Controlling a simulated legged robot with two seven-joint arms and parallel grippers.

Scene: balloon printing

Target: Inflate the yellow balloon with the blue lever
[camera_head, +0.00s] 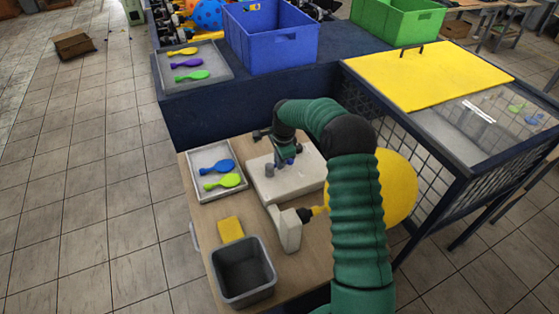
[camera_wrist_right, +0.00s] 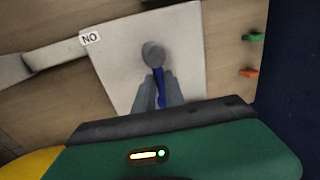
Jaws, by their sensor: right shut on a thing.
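The yellow balloon (camera_head: 400,187) is large and round, partly hidden behind my green right arm. Its yellow neck (camera_head: 316,211) points at a dark nozzle on the white machine (camera_head: 306,180). My right gripper (camera_head: 284,161) is over the machine, and its fingers are shut on the blue lever (camera_wrist_right: 161,92). The lever also shows in the head view (camera_head: 290,162), small and partly covered. A grey round knob (camera_wrist_right: 153,53) is just beyond the fingertips in the wrist view. My left gripper is not in view.
A tray (camera_head: 207,155) holds a blue and a green balloon. A grey bin (camera_head: 240,298) and a yellow block (camera_head: 230,229) are at the table's front left. Behind are a blue crate (camera_head: 275,45), a green crate (camera_head: 392,24) and another balloon tray (camera_head: 222,50). A yellow-topped mesh cage (camera_head: 420,75) stands right.

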